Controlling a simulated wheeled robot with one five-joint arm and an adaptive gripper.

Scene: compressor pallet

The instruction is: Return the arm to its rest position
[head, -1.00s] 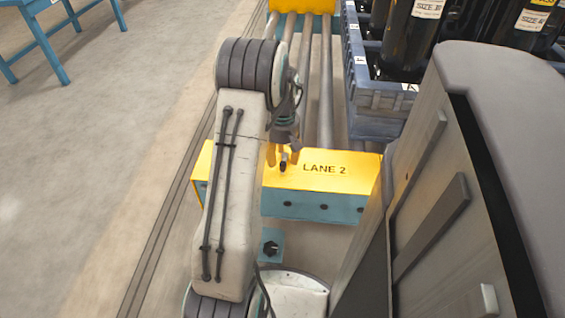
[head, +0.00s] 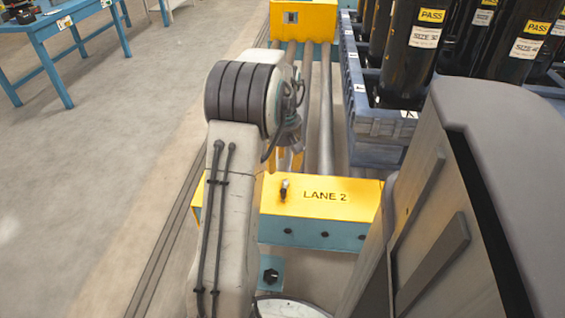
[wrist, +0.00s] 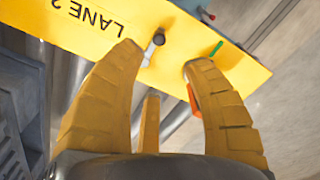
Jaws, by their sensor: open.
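My gripper (wrist: 163,55) is open with nothing between its yellow fingers in the wrist view. In the head view my gripper (head: 289,160) hangs beyond my elbow and is partly hidden by my arm. It is above or behind the yellow LANE 2 plate (head: 345,197), which also shows in the wrist view (wrist: 85,22). A small dark knob (head: 284,190) stands on the plate. In the wrist view the knob (wrist: 156,41) appears between the fingertips but farther off. My arm is bent at the elbow.
A blue crate (head: 378,122) with black cylinders labelled PASS (head: 412,50) stands at the right. Metal rollers (head: 325,115) run to a yellow end block (head: 303,20). A blue table (head: 62,22) is at upper left. The floor (head: 110,165) at left is clear.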

